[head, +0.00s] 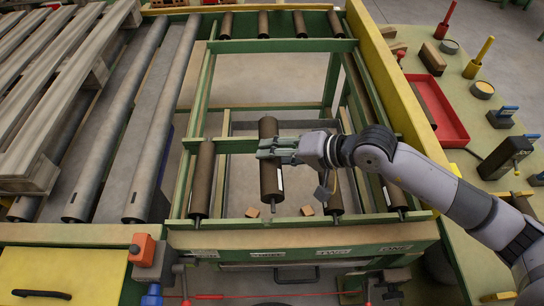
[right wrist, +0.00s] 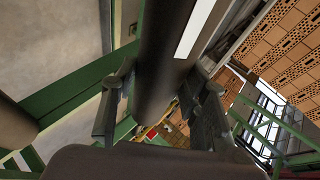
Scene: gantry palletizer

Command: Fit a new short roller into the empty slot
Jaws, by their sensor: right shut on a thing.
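My right gripper (head: 276,148) is shut on a dark brown short roller (head: 272,181) with a white strip. In the right wrist view, the roller (right wrist: 165,65) runs between the two fingers of the gripper (right wrist: 158,112). The roller lies lengthwise over the gap in the near row, between one short roller (head: 202,182) on its left and another (head: 333,192) on its right. Its far end reaches farther up the picture than the left neighbour's. It seems held above the green frame (head: 225,146); its ends do not look seated. My left gripper is out of view.
Two small wooden blocks (head: 252,212) (head: 307,210) are near the gap's front end. Long grey rollers (head: 165,120) and a wooden pallet (head: 60,85) are left. A red tray (head: 440,112) lies on the right-hand bench. A yellow rail (head: 390,75) edges the frame.

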